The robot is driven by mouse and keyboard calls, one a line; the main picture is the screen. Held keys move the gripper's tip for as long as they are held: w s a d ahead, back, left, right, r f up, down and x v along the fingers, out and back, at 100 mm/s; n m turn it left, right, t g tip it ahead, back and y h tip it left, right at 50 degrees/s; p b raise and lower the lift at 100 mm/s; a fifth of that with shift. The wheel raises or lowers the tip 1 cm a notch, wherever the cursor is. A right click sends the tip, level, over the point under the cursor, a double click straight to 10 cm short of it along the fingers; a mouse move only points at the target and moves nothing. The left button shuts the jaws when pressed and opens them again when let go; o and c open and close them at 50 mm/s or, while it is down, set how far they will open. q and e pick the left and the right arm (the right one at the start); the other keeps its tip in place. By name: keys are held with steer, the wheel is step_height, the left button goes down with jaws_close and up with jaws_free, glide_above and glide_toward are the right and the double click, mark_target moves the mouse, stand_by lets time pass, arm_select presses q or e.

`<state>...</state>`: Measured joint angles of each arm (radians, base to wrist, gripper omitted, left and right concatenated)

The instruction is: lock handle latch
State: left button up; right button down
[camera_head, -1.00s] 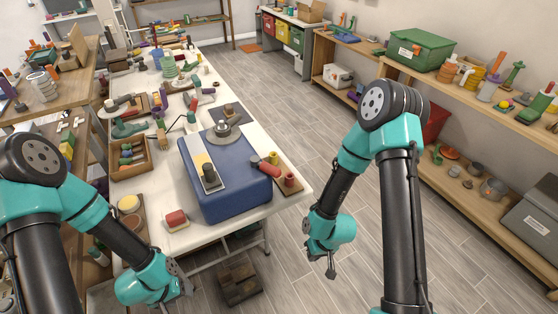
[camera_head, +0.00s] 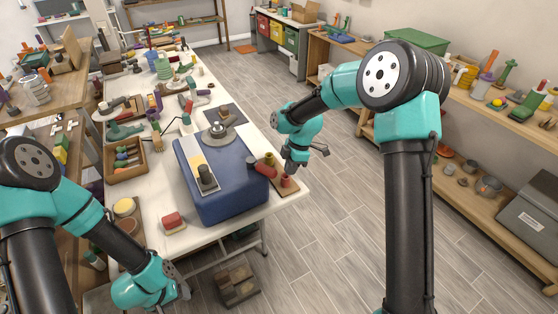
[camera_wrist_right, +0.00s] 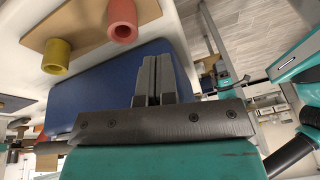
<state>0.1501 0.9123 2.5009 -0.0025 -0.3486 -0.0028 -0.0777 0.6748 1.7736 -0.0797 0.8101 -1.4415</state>
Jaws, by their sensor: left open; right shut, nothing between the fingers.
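A blue box (camera_head: 235,185) stands on the white table's near end. I cannot tell which part is the latch. My right gripper (camera_head: 291,166) is beside the box's right side, near the red part; its shut, empty fingers show in the right wrist view (camera_wrist_right: 154,78), with the blue surface behind. My left gripper (camera_head: 184,291) is low at the table's front left, away from the box.
A small board with a red cylinder (camera_head: 286,182) lies right of the box; the red cylinder (camera_wrist_right: 122,20) and a yellow one (camera_wrist_right: 56,55) show in the right wrist view. A wooden tray (camera_head: 126,173) and a red-topped block (camera_head: 172,221) are left. Open floor lies right.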

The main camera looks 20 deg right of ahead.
mark_target(262, 168)
steer(key=w+r+n, duration=0.3)
steer(key=r+n, duration=0.4)
steer(key=r, duration=0.9)
steer(key=shift+d+r+n+g+h, duration=0.25)
steer(key=shift+d+n+g+h, duration=0.05)
steer(key=shift+d+g+h, duration=0.1)
steer(key=shift+a+f, duration=0.1)
steer(key=shift+f, duration=0.05)
steer(key=s+a+f, duration=0.4)
steer(key=a+f, duration=0.1)
steer(key=f, duration=0.5)
steer(key=shift+f, duration=0.25)
